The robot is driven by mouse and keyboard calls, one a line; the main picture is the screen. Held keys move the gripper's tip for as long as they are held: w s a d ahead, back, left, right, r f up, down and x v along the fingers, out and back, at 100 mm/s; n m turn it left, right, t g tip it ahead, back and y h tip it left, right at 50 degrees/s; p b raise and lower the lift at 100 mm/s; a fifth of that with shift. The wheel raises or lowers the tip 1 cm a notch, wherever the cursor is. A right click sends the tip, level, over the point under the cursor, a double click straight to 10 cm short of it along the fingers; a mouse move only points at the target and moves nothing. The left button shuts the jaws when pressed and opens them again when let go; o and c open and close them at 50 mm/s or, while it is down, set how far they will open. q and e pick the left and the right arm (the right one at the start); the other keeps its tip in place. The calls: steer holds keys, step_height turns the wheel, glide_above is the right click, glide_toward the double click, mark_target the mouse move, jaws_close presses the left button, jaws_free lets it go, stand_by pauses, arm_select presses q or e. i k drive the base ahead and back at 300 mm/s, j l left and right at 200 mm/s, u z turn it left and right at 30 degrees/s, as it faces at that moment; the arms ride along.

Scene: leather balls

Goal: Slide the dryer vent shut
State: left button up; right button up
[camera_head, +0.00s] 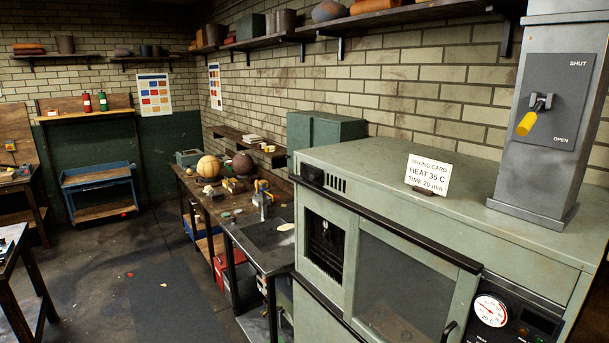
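The dryer (400,170) is a pale green cabinet filling the lower right. A grey metal duct (535,190) stands upright on its top. A dark grey plate (555,124) on the duct reads SHUT at the top and OPEN at the bottom. A metal lever with a yellow grip (526,123) sits at the plate's middle left, its grip pointing down and left, toward the OPEN end. The vent behind the plate is hidden. Neither of my grippers is in view.
A card (429,174) on the dryer reads heat 35 C. The dryer front has a dark grille (325,246), a glazed door (400,290) and a dial (490,310). A workbench (250,222) with balls and tools runs beyond. The floor at left is largely clear.

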mark_target(315, 174)
steer(key=i+j, duration=0.8)
steer(key=j, duration=0.15)
steer(key=i+z, duration=0.05)
